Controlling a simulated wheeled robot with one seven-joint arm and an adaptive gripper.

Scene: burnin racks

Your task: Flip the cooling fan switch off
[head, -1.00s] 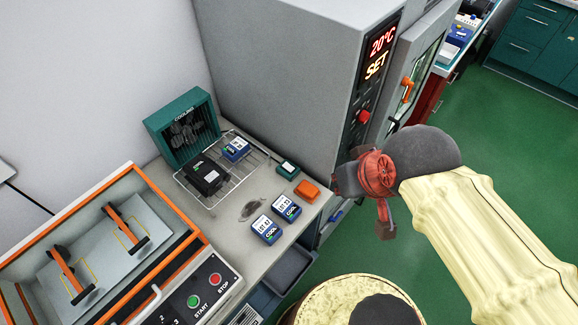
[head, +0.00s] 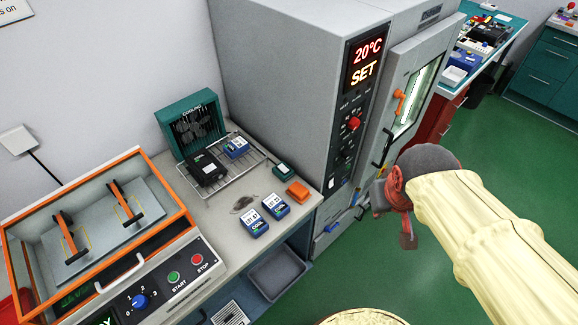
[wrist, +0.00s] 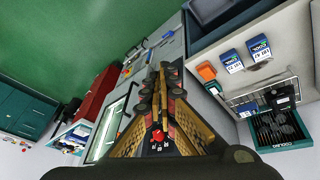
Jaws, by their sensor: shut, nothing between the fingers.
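The teal cooling fan (head: 187,128), marked COOLING, stands against the wall at the back of the bench, behind the wire rack; it also shows at the lower right of the wrist view (wrist: 277,128). A small teal box (head: 283,170) sits at the rack's right corner; I cannot tell whether it carries the fan's switch. No switch lever is clear to me. My gripper (head: 384,202) is in front of the grey chamber, to the right of the bench and away from the fan. In the wrist view its fingers (wrist: 164,72) are shut and empty.
The grey chamber (head: 285,75) with a 20°C display stands right of the fan; its door is ajar. The wire rack (head: 223,175) holds a black unit and a blue one. An orange block (head: 298,191) and two blue units are nearby. An orange-framed tester (head: 100,215) fills the left.

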